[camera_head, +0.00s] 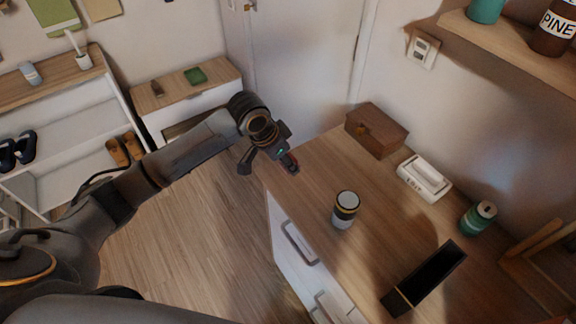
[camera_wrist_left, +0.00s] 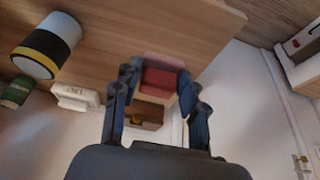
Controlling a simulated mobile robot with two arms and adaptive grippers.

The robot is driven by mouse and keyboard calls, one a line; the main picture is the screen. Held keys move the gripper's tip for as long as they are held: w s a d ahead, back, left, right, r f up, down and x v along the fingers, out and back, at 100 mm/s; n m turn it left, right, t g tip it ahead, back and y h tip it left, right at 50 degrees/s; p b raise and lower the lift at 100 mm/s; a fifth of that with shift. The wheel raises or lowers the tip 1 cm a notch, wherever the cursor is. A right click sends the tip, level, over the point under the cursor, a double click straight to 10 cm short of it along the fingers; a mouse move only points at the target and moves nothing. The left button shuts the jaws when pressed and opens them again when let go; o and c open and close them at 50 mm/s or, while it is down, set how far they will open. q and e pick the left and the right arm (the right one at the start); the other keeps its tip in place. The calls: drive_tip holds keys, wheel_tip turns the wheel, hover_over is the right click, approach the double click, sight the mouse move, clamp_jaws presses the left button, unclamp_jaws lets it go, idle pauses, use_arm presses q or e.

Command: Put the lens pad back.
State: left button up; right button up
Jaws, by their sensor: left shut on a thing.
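I take this pad to be the lens pad. My right gripper is not in view.
On the cabinet top stand a black-and-white can with a yellow band (camera_head: 345,208), a brown wooden box (camera_head: 377,131), a white box (camera_head: 424,178) and a green can (camera_head: 478,217). A wooden frame (camera_head: 540,255) is at the right. The top's left part is clear.

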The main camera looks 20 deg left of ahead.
use_arm(q)
drive_tip(key=w+f, duration=0.2)
drive_tip(key=f, duration=0.1)
drive_tip(key=w+f, duration=0.1)
drive_tip(key=f, duration=0.1)
drive_tip(key=shift+w+a+p, duration=0.3)
drive_tip(key=shift+w+a, duration=0.05)
drive_tip(key=shift+a, duration=0.05)
drive_tip(key=shift+f, duration=1.55)
drive_tip(key=shift+f, duration=0.1)
drive_tip(key=o, duration=1)
drive_tip(key=b+v, duration=0.1)
drive_tip(key=v, duration=1.1)
